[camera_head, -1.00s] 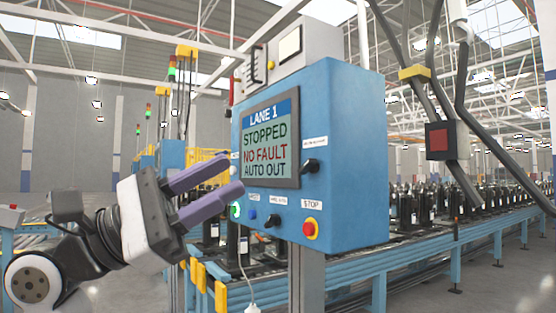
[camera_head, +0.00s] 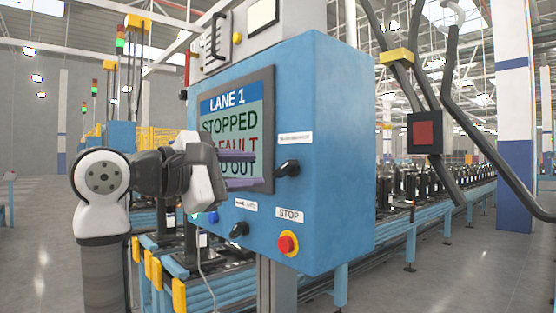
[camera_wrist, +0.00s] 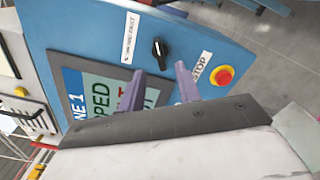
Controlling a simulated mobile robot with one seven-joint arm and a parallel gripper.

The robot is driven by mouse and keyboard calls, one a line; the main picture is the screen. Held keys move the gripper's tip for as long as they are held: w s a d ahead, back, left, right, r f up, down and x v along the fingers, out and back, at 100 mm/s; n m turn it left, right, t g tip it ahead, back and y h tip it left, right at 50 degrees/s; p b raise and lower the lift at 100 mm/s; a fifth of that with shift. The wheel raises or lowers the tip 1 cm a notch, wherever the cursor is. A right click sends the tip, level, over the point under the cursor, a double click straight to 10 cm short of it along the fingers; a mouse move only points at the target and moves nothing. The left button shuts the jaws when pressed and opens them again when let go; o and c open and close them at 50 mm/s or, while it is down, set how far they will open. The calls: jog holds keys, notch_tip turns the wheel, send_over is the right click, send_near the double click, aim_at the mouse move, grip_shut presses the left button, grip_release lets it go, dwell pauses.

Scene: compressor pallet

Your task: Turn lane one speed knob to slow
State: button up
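A blue control box (camera_head: 325,225) carries a screen reading LANE 1, STOPPED; the lower lines are partly hidden by my gripper. A black knob (camera_head: 287,168) sits right of the screen under a small label (camera_head: 295,139) too small to read surely. The knob also shows in the wrist view (camera_wrist: 160,50). My gripper (camera_head: 258,171) is in front of the screen, its two purple fingers pointing right toward that knob. In the wrist view the fingers (camera_wrist: 159,70) are apart and empty, with the knob just beyond the gap between their tips, apparently untouched.
A second black knob (camera_head: 239,230) and a red STOP button (camera_head: 288,244) sit lower on the box. The STOP button is also right of my fingers in the wrist view (camera_wrist: 222,76). A conveyor (camera_head: 420,222) with dark compressors runs behind. Floor at right is open.

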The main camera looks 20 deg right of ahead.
aim_at(282, 168)
jog(key=p+x, duration=0.2)
jog(key=x, duration=0.4)
jog(key=shift+d+r, duration=0.1)
jog(key=shift+d, duration=0.1)
jog(key=shift+w+d, duration=0.3)
jog(key=shift+d, duration=0.25)
jog(key=shift+c, duration=0.4)
grip_shut()
